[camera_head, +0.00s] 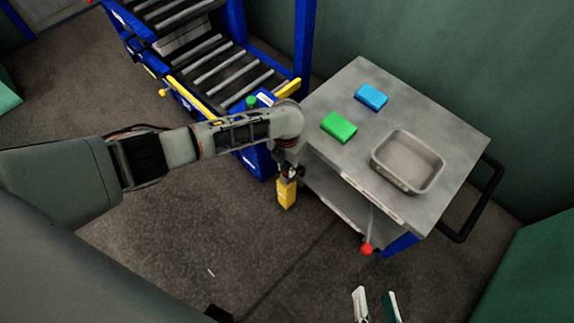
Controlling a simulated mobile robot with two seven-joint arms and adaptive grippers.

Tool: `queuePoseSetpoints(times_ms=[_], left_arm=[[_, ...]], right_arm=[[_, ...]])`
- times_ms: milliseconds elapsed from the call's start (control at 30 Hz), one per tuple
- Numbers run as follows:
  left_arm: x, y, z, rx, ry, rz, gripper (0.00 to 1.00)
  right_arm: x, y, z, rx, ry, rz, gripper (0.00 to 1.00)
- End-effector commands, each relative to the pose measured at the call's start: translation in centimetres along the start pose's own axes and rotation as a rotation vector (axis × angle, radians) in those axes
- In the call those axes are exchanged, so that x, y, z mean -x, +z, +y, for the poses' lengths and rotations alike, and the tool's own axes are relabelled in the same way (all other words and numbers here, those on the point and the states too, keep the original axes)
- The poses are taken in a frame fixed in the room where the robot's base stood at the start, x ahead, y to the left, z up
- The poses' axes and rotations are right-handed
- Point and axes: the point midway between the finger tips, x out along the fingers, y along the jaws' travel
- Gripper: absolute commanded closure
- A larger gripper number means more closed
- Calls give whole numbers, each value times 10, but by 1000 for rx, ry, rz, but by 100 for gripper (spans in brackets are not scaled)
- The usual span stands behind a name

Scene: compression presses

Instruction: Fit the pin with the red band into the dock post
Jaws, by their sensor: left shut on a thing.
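My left gripper (289,173) points down beside the left edge of the grey cart. It is shut on a yellow block-like thing (286,195), which hangs below it over the floor. I cannot make out a red band on this thing, and the gripper hides its top. I cannot clearly pick out a pin with a red band or the dock post. Two short pale and dark green fingers of my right gripper (375,305) show at the bottom edge. They stand apart with nothing between them.
The grey cart top (355,85) bears a blue block (371,97), a green block (339,127) and a metal tray (431,150). A red ball knob (366,249) juts from the cart's front. A blue roller rack (238,45) stands behind. The front floor is clear.

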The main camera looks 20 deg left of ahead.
Motion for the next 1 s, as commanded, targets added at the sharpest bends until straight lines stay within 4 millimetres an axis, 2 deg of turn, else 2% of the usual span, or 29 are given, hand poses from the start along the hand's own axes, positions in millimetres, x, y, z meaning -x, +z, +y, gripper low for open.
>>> queuePoseSetpoints(times_ms=[133, 167, 200, 233, 667, 767, 1000], left_arm=[[-4, 0, 0, 0, -1, 1, 100], [-4, 0, 0, 0, -1, 0, 75], [-3, 0, 0, 0, 0, 0, 65], [-3, 0, 0, 0, 0, -1, 61], [1, 0, 0, 0, 0, 1, 61], [9, 0, 0, 0, 0, 0, 61], [44, 0, 0, -1, -1, -1, 61]], right_arm=[[0, 2, 1, -4, 2, -3, 68], [0, 1, 1, -4, 2, -1, 68], [0, 0, 1, -4, 1, 0, 68], [0, 1, 1, -4, 1, -1, 68], [0, 9, 0, -2, 2, -18, 68], [0, 9, 0, -2, 1, -19, 68], [0, 10, 0, -1, 1, -20, 68]])
